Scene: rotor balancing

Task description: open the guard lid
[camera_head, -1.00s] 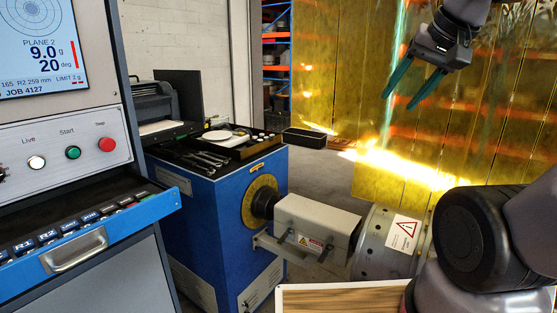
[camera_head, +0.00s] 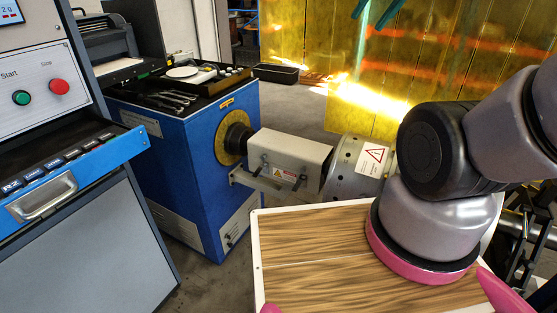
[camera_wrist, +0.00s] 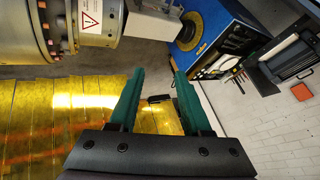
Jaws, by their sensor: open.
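The guard lid (camera_head: 288,152) is a pale grey box-shaped cover with a warning label. It sits over the shaft between the blue machine (camera_head: 190,150) and the perforated metal drum (camera_head: 347,165), and looks shut. A bar-like handle (camera_head: 256,181) runs along its near lower side. In the wrist view the lid (camera_wrist: 148,28) is at the top, partly cut off, beyond the fingertips. My gripper (camera_head: 375,14) shows only its green fingertips at the top edge of the head view. In the wrist view my gripper (camera_wrist: 159,75) is open and empty, apart from the lid.
A grey control cabinet with an open blue drawer (camera_head: 75,175) stands at left. Tools and a dish (camera_head: 183,71) lie on the blue machine's top. A yellow translucent curtain (camera_head: 455,60) hangs behind. A wood-grained top (camera_head: 310,250) is in front, below my arm.

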